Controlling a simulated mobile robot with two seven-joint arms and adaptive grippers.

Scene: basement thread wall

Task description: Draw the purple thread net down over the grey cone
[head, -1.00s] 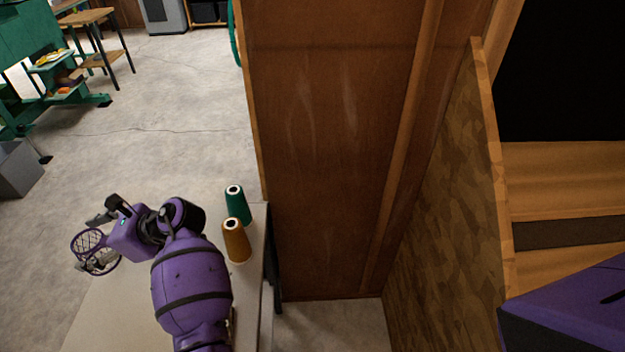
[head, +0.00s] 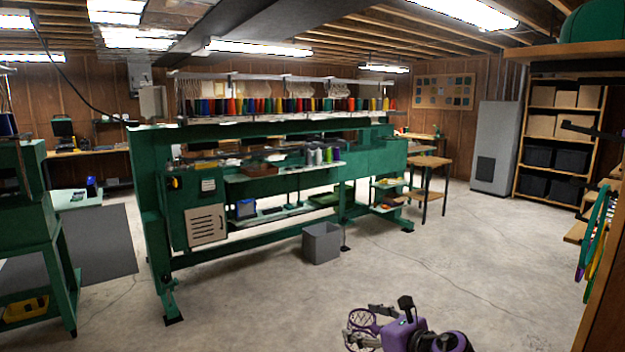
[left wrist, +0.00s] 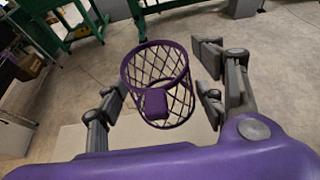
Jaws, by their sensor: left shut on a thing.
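The purple thread net (head: 361,319) is an open mesh tube with a solid purple rim, at the bottom of the head view. My left gripper (head: 371,326) is shut on it and holds it out in front of my purple wrist. In the left wrist view the net (left wrist: 155,102) hangs between the dark fingers of the gripper (left wrist: 161,92), with a small purple block on its near side. My right gripper is out of view.
A long green machine (head: 300,140) with rows of coloured spools spans the room's middle. A grey bin (head: 322,243) stands before it. A wooden stand (head: 430,163) and a shelf rack (head: 562,125) are farther back. The floor (head: 260,310) ahead is mostly clear.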

